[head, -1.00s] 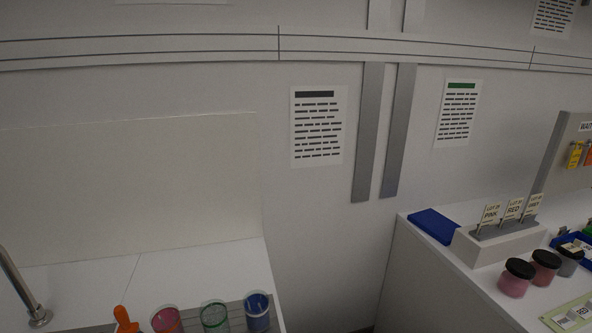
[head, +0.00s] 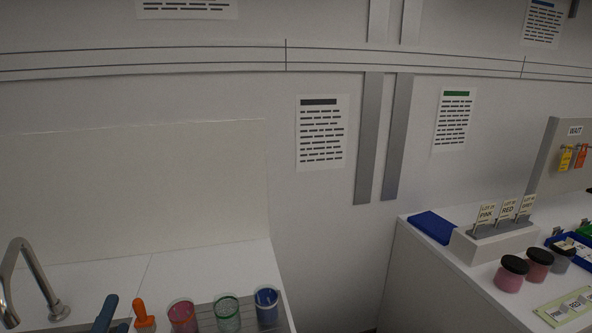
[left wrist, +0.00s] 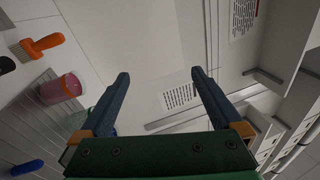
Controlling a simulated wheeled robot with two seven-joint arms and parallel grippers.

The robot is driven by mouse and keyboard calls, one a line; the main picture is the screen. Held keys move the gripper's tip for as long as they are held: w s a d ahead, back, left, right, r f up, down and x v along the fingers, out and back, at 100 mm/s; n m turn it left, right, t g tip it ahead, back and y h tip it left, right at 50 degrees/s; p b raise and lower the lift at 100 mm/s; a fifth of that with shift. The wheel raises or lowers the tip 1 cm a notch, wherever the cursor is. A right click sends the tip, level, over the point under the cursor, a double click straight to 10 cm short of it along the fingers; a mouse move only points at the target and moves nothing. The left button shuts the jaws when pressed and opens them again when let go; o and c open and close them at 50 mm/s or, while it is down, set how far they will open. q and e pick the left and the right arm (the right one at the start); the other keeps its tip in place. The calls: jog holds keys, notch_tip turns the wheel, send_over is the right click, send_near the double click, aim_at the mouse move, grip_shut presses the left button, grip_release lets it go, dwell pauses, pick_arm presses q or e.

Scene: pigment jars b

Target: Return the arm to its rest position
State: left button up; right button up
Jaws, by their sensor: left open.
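My left gripper (left wrist: 160,76) is open in the left wrist view, its two blue fingers wide apart with nothing between them. In the head view only a blue-grey finger of the left gripper (head: 105,313) shows at the bottom left edge, close to the orange brush (head: 145,316). The rest of that arm is out of the picture. The brush also shows at the upper left of the left wrist view (left wrist: 40,46), apart from the fingers. My right gripper is in neither view.
Pink (head: 183,317), green (head: 227,314) and blue (head: 267,307) cups stand on the left counter beside a tap (head: 38,275). Lidded jars (head: 511,275), a label stand (head: 490,243) and a blue pad (head: 433,227) are on the right counter. A gap separates the counters.

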pick_arm(q)
jog(key=s+f+n+g+y, duration=0.1)
jog(key=s+f+n+g, duration=0.2)
jog(key=f+n+g, duration=0.35)
jog(key=s+f+n+g+y, duration=0.1)
jog(key=s+f+n+g, duration=0.2)
jog(key=f+n, duration=0.5)
jog(key=s+d+f+g+h, duration=0.1)
jog(key=d+f, duration=0.1)
jog(key=s+d+f+g+h, duration=0.1)
jog(key=s+d+f, duration=0.1)
jog(key=s+d+f+n+g+h, duration=0.1)
jog(key=s+f+g, duration=0.1)
jog(key=shift+d+f, duration=0.25)
jog(key=shift+d, duration=0.15)
jog(key=s+d+f+g+h, duration=0.2)
jog(key=s+d+g+h, duration=0.1)
jog(key=s+d, duration=0.25)
notch_tip(320, 180, down, 24)
jog(key=s+g+b, duration=0.1)
jog(key=s+b, duration=0.2)
jog(key=b, duration=0.3)
jog(key=s+a+f+g+b, duration=0.1)
jog(key=s+f+b, duration=0.3)
jog(key=s+f, duration=0.7)
notch_tip(320, 180, down, 3)
jog(key=shift+s+a+r, duration=0.1)
jog(key=shift+s+a, duration=0.05)
jog(key=shift+s, duration=0.05)
jog(key=shift+g, duration=0.25)
